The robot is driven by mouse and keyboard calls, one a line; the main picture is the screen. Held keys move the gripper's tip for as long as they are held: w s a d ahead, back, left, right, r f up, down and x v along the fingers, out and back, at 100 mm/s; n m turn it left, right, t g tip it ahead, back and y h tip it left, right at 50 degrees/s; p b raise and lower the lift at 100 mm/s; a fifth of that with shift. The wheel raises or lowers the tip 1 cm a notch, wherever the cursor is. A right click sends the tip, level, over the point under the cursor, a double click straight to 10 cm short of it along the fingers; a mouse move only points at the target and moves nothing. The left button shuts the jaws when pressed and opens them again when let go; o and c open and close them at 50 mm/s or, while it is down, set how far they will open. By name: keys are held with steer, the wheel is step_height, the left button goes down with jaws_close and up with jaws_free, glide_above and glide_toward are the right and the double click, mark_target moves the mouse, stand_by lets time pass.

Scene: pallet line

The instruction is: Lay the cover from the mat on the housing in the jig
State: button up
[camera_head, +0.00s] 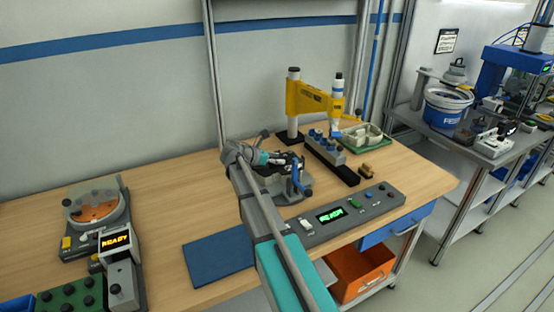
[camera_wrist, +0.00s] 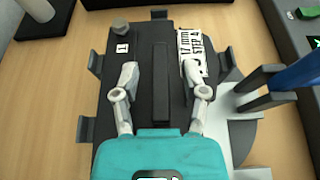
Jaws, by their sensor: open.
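My gripper (camera_wrist: 165,82) is open, its two fingers apart above a dark plate (camera_wrist: 145,48) with white labels and a black bar between the fingers. Nothing is seen held. Small dark stops stand around the plate's edge, and a clamp with a black fork (camera_wrist: 262,90) and blue handle is at its right; this looks like the jig. I cannot tell housing from jig here. In the head view, my gripper (camera_head: 275,160) is over the jig (camera_head: 292,188). The blue mat (camera_head: 212,262) looks bare where visible; my arm hides its right side. I cannot identify the cover.
A pale part (camera_head: 366,132) sits on a green tray (camera_head: 376,146) at the back right. A yellow arm stand (camera_head: 312,98) and a rack (camera_head: 325,148) stand behind the jig. A control panel (camera_head: 365,207) lies in front. The bench's left middle is clear.

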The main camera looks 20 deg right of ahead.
steer(key=shift+r, duration=0.1)
steer(key=shift+r, duration=0.1)
steer(key=shift+a+r+p, duration=0.15)
steer(key=shift+a+p, duration=0.2)
steer(key=shift+a, duration=0.05)
steer(key=p+v, duration=0.4)
steer(key=v, duration=0.7)
steer(key=shift+a, duration=0.1)
stand_by(0.9)
